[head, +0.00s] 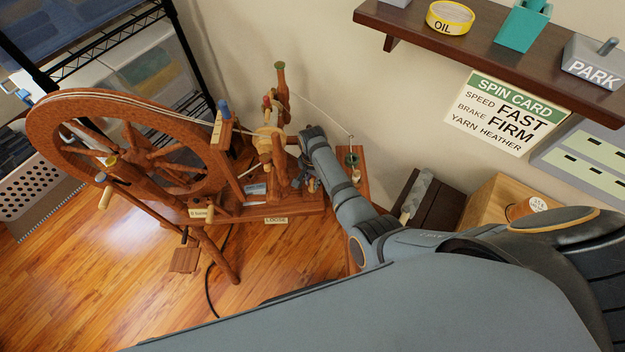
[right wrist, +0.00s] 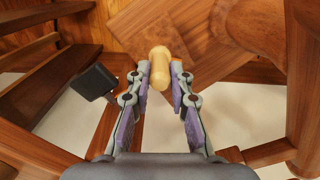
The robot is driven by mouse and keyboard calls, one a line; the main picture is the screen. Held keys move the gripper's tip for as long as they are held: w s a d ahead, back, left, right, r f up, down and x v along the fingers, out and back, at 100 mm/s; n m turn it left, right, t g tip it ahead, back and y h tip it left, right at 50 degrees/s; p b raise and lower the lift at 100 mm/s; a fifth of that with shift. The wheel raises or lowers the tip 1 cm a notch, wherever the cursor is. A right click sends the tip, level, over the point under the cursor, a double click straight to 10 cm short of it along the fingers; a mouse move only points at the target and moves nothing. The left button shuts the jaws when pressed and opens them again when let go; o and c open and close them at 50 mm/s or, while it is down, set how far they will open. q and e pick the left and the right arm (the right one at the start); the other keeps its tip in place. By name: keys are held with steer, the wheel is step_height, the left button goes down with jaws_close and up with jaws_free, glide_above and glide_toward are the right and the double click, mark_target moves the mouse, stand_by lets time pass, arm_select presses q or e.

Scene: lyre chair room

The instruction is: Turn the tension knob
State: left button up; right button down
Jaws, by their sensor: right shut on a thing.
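The wooden spinning wheel (head: 160,160) stands at the left in the head view, with its big drive wheel and a base marked LOOSE. My right gripper (head: 308,183) is at the right end of this base, beside the upright posts. In the right wrist view, my right gripper (right wrist: 161,88) is shut on a pale, rounded wooden peg, the tension knob (right wrist: 159,66), with its tip showing between the fingers. The knob is hidden behind the gripper and posts in the head view. My left gripper is not in view.
A spin card (head: 507,115) on the wall reads SPEED FAST, BRAKE FIRM, YARN HEATHER. The shelf (head: 480,50) above holds an oil tin (head: 450,17) and a PARK block (head: 595,62). A black wire rack (head: 95,50) stands behind the wheel.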

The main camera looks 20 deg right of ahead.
steer(key=shift+r+n+p, duration=0.2)
steer(key=shift+n+p, duration=0.4)
steer(key=shift+p, duration=0.1)
steer(key=shift+n+p, duration=0.95)
steer(key=shift+n, duration=0.15)
steer(key=n+p, duration=0.1)
steer(key=n, duration=0.2)
steer(key=shift+p, duration=0.35)
steer(key=shift+f+n+p, duration=0.15)
steer(key=shift+n+p, duration=0.2)
steer(key=shift+n, duration=0.75)
steer(key=c, duration=1.2)
jaws_free()
